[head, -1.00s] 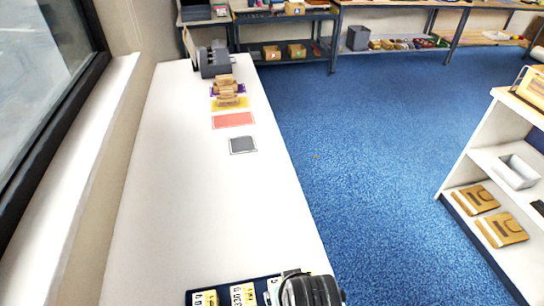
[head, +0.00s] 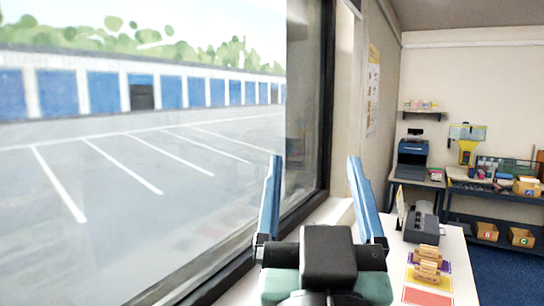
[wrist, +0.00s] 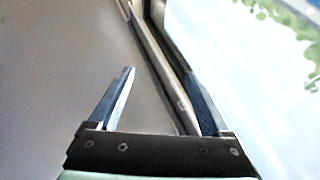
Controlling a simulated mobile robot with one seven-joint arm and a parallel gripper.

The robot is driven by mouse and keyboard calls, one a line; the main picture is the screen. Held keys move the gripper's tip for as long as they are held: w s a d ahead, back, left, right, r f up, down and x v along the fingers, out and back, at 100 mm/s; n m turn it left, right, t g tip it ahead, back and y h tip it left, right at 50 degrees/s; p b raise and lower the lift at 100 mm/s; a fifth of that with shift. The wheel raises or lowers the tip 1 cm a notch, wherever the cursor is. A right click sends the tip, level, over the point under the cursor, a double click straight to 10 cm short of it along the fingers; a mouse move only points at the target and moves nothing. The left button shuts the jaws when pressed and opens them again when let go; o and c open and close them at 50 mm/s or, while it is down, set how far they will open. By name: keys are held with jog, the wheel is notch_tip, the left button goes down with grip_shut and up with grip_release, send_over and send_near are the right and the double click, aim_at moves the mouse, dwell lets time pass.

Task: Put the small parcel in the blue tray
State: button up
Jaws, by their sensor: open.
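My gripper (head: 315,162) is raised in front of the window, its two blue fingers wide apart and pointing up in the head view. In the wrist view the fingers of my gripper (wrist: 158,74) are also apart with nothing between them. Two small brown cartons stand on the white table, one on a purple mat (head: 411,258) and a nearer one (head: 429,269) on a yellow mat; I cannot tell whether either is the small parcel. No blue tray shows in the views now.
A red mat (head: 427,297) lies nearer on the white table (head: 459,262), and a dark grey device (head: 421,227) stands at its far end. The large window (head: 150,180) and its dark frame are close on the left. Shelves with bins stand at the back right.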

jog(key=s+a+r+n+t+y, duration=0.1)
jog(key=s+a+r+t, duration=0.3)
jog(key=r, duration=0.5)
jog(key=s+y, duration=0.1)
jog(key=s, duration=0.1)
jog(key=shift+s+a, duration=0.35)
jog(key=shift+a, duration=0.05)
jog(key=shift+r, duration=0.1)
